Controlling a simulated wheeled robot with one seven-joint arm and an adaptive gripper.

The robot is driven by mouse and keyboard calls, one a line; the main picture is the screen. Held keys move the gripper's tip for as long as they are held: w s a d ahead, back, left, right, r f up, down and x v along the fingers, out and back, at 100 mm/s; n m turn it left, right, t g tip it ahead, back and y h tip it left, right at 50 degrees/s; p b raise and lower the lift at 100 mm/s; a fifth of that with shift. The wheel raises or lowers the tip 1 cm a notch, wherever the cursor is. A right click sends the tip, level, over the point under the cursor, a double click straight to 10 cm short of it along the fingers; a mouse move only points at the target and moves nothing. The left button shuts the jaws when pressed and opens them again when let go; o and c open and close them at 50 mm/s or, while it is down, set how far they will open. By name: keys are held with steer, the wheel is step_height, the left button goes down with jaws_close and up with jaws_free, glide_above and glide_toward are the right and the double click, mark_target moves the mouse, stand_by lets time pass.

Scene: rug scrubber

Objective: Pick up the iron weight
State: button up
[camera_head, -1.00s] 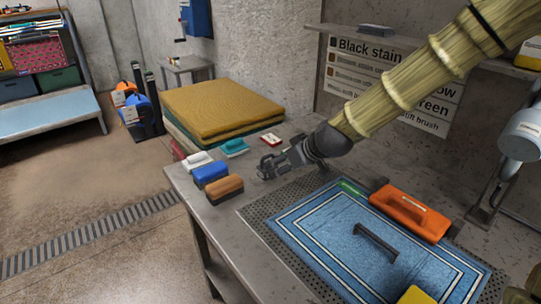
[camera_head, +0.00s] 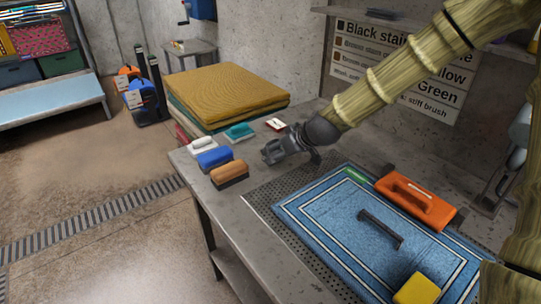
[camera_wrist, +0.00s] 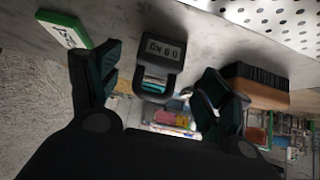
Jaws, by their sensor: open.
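A dark block with a looped handle and a pale printed label, which looks like the iron weight (camera_wrist: 157,78), shows in the wrist view. My gripper (camera_wrist: 160,68) is open, with one finger on each side of the block in the picture. I see no clear contact, and how far the block is from the fingers is hard to judge. In the head view my gripper (camera_head: 272,154) is low over the table, beyond the brown brush. The weight cannot be told apart from the dark gripper there.
The brown brush (camera_head: 229,172) stands close by, also in the wrist view (camera_wrist: 258,90). A blue rug (camera_head: 340,215) bears a dark handle (camera_head: 381,229), an orange tool (camera_head: 416,200) and a yellow block (camera_head: 417,290).

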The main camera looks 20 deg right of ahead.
mark_target(274, 152)
steer(key=shift+w+a+f, duration=0.2)
steer(key=shift+w+f, duration=0.15)
steer(key=shift+w, duration=0.2)
steer(key=shift+w+a+f, duration=0.15)
steer(key=shift+w+f, duration=0.2)
steer(key=shift+w, duration=0.2)
steer(key=shift+p+x, duration=0.3)
steer(key=shift+x, duration=0.8)
steer(key=c, duration=1.6)
steer(key=shift+r, duration=0.1)
jaws_close()
steer(key=shift+r, duration=0.1)
